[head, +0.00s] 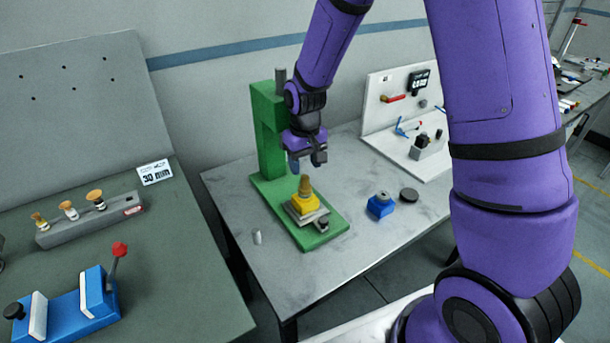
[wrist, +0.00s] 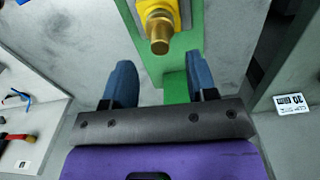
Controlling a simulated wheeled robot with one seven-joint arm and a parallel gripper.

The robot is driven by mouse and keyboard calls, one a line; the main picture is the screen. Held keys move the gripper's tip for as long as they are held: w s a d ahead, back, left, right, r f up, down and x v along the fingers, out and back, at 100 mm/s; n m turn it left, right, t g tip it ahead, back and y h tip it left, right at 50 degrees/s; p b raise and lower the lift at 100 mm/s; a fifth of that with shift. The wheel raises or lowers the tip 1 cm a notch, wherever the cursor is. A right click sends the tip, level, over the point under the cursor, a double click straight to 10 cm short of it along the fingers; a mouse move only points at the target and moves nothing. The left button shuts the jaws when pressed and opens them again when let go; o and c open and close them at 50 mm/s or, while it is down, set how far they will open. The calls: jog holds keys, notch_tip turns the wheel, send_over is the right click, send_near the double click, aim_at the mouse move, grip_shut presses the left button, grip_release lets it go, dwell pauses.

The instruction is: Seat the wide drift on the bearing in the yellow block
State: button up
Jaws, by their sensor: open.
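The yellow block (head: 304,201) sits in a grey vise (head: 301,215) on the base of a green press. A brass drift (head: 305,185) stands upright on the block; it also shows in the wrist view (wrist: 160,35), in front of the fingers. The bearing under it is hidden, so I cannot tell how it is seated. My gripper (head: 306,164) is above and behind the drift, apart from it. Its blue fingers (wrist: 160,82) are spread with nothing between them.
The green press column (head: 268,140) stands close behind my gripper. A blue block (head: 381,206), a dark disc (head: 409,195) and a small pale cylinder (head: 257,238) are on the table. A grey rack (head: 90,219) with brass-headed pieces stands on the left bench.

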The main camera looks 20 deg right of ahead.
aim_at(306, 177)
jog(key=shift+r, duration=2.4)
jog(key=s+d+r+t, duration=0.35)
jog(key=s+r, duration=0.75)
jog(key=r, duration=0.5)
jog(key=s+d+r+t, duration=0.1)
jog(key=s+r, duration=0.2)
jog(key=s, duration=0.5)
jog(key=s+d+r+m, duration=0.1)
jog(key=s+d+r, duration=0.1)
jog(key=s, duration=0.6)
jog(key=shift+d+r+m+t, duration=0.2)
jog(key=shift+r+m+t, duration=0.15)
jog(key=shift+r, duration=0.35)
